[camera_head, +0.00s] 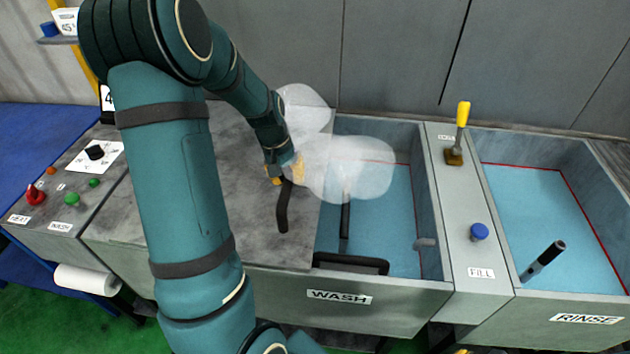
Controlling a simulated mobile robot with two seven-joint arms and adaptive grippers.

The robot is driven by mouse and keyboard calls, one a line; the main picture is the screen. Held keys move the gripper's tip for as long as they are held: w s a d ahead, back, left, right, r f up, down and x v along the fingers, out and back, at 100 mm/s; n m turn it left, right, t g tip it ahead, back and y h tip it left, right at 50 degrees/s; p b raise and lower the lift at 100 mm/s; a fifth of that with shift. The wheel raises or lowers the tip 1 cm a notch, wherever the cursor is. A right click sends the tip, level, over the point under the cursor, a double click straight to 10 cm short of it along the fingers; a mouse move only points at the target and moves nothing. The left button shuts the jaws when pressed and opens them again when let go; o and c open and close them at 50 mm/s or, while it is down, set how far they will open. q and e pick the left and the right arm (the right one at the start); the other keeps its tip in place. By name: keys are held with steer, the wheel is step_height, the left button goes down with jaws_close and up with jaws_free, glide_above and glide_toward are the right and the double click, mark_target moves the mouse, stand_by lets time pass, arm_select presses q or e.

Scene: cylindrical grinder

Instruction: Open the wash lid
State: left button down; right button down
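The wash lid (240,225) is a flat grey panel over the left part of the wash tub (400,235). The tub's right part is uncovered and shows blue liquid. A black curved handle (283,212) stands on the lid near its right edge. My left gripper (285,178) points down at the handle's far end, with yellow fingertips on both sides of it. I cannot tell whether they are closed on it. A small yellow and dark piece at the bottom edge may be my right gripper (462,351), mostly cut off.
White steam (345,165) hangs over the tub and beside my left gripper. A black-framed basket (350,263) and a dark upright handle are in the tub. A yellow lever (462,115) and blue FILL knob (479,232) stand on the divider before the rinse tub (535,200).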

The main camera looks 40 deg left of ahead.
arm_select(q)
steer(key=shift+s+a+f, duration=0.15)
steer(key=shift+s+a, duration=0.5)
steer(key=shift+a, duration=0.15)
steer(key=c, duration=0.8)
jaws_free()
steer(key=shift+o, duration=0.2)
steer(key=shift+w, duration=0.1)
steer(key=shift+a+r, duration=0.1)
steer(key=shift+r, duration=0.25)
step_height(320, 180, up, 11)
steer(key=s+a, duration=0.1)
steer(key=shift+s+a+r, duration=0.15)
steer(key=shift+s+a, duration=0.05)
steer(key=shift+a, duration=0.2)
